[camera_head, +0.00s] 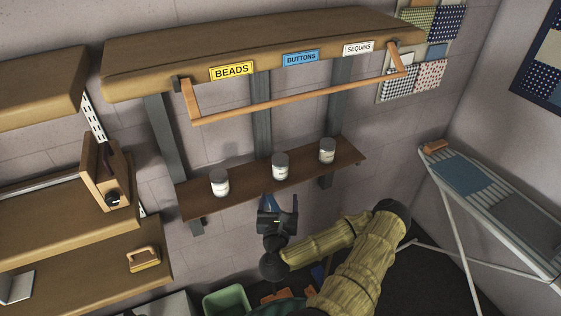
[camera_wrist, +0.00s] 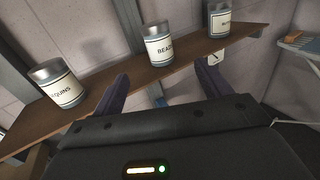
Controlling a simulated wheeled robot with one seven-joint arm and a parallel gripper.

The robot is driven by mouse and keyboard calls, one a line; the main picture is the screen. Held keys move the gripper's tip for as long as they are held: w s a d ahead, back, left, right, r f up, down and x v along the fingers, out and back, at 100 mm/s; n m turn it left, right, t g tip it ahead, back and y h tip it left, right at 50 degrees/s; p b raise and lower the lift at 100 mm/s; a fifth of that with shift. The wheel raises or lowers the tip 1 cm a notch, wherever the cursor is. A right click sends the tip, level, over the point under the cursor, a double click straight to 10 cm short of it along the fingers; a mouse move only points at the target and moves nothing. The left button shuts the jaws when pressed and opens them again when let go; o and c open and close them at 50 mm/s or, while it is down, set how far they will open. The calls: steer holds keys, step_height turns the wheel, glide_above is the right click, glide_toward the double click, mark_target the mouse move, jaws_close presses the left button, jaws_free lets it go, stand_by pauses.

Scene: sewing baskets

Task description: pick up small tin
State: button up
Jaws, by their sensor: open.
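Three small white tins with grey lids stand upright in a row on the narrow lower shelf: a left tin (camera_head: 220,184), a middle tin (camera_head: 280,167) and a right tin (camera_head: 327,152). In the wrist view the left tin (camera_wrist: 56,86) reads "QUINS" with its start hidden, the middle tin (camera_wrist: 159,46) reads "BEAD", and the right tin (camera_wrist: 219,21) has a label too small to read surely. My gripper (camera_head: 279,203) is open and empty, in front of and below the shelf edge. In the wrist view its fingers (camera_wrist: 161,80) point toward the middle tin, apart from it.
The narrow shelf (camera_head: 350,158) hangs below a wooden rod (camera_head: 290,99) and a thick upper shelf (camera_head: 150,63) labelled BEADS, BUTTONS and SEQUINS. An ironing board (camera_head: 520,225) stands at the right. Wooden shelves (camera_head: 60,225) with a boxy wooden item stand at the left.

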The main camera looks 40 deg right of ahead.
mark_target(280, 171)
steer(key=b+x, duration=0.2)
steer(key=b, duration=0.1)
steer(key=b+x, duration=0.1)
steer(key=b, duration=0.1)
steer(key=shift+w+d+f, duration=0.2)
steer(key=shift+w+f, duration=0.1)
steer(key=shift+w+d+b, duration=0.25)
steer(key=shift+b, duration=1)
steer(key=b, duration=0.3)
steer(key=shift+w+d+b, duration=0.1)
steer(key=shift+w+b, duration=0.15)
steer(key=shift+b, duration=0.15)
steer(key=x, duration=0.4)
steer(key=r+p+x, duration=0.1)
steer(key=x, duration=0.1)
steer(key=shift+d, duration=0.1)
steer(key=shift+w+d+f, duration=0.2)
steer(key=shift+w+d, duration=0.15)
steer(key=shift+w, duration=0.15)
